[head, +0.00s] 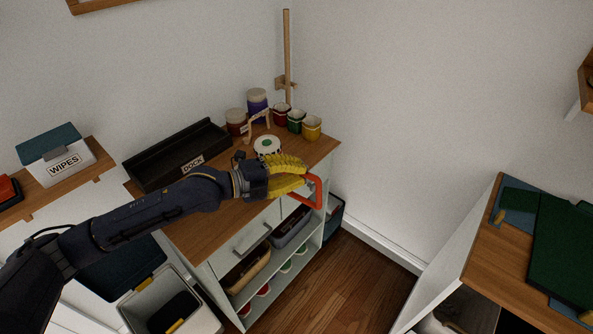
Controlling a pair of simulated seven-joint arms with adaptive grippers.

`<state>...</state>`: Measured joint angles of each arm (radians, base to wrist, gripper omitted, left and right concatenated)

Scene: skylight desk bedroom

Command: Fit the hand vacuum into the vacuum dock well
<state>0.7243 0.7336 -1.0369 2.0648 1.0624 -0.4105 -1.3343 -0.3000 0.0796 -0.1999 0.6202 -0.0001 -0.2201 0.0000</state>
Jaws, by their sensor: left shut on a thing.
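The vacuum dock (181,158) is a long black tray with a "DOCK" label, on the left part of the wooden cabinet top. Its well looks empty from here. My left gripper (296,179), with yellow fingers, is at the cabinet's front right edge, to the right of the dock and apart from it. It is shut on a red loop-shaped thing (318,192) that sticks out past the fingers. The fingers hide part of it, and I cannot tell whether it belongs to the hand vacuum. No whole hand vacuum shows. My right gripper is not in view.
On the cabinet top (200,227), several jars and small pots (296,121), a wooden stand (259,124) and a white-green round item (267,145) stand behind the gripper. A wipes box (56,158) sits on the left shelf. Open floor (350,280) lies right of the cabinet.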

